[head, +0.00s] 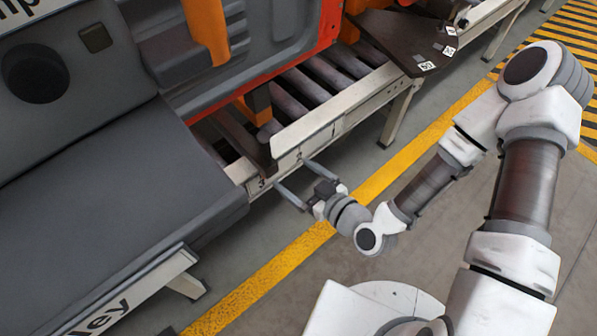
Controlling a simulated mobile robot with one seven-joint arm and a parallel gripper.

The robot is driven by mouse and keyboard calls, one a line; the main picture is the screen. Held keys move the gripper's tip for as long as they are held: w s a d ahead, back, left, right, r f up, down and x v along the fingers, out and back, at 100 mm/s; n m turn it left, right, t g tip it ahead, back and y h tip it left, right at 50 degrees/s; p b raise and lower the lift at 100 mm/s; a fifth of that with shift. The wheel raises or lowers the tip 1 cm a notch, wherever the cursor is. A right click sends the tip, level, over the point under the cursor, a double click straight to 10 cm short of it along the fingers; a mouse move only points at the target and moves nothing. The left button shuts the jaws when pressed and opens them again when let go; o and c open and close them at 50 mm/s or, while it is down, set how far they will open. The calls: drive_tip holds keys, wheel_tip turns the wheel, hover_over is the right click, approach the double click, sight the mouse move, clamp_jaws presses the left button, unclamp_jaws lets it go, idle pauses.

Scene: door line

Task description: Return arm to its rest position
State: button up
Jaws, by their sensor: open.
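My arm reaches in from the right of the head view, bent at its joints. My gripper (298,182) is at the middle of the view, in front of the side rail of the roller conveyor (318,133). Its two thin grey fingers are spread apart, and I see nothing between them. The fingertips appear close to the rail; I cannot tell whether they touch it.
A grey door panel with orange trim (270,60) stands on the conveyor. A dark grey trolley (110,180) fills the left. A dark plate with small tags (400,38) lies at the top. A yellow floor line (270,275) crosses open grey floor.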

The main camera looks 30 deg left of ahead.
drive_tip(key=shift+s+d, duration=0.1)
drive_tip(key=shift+d, duration=0.1)
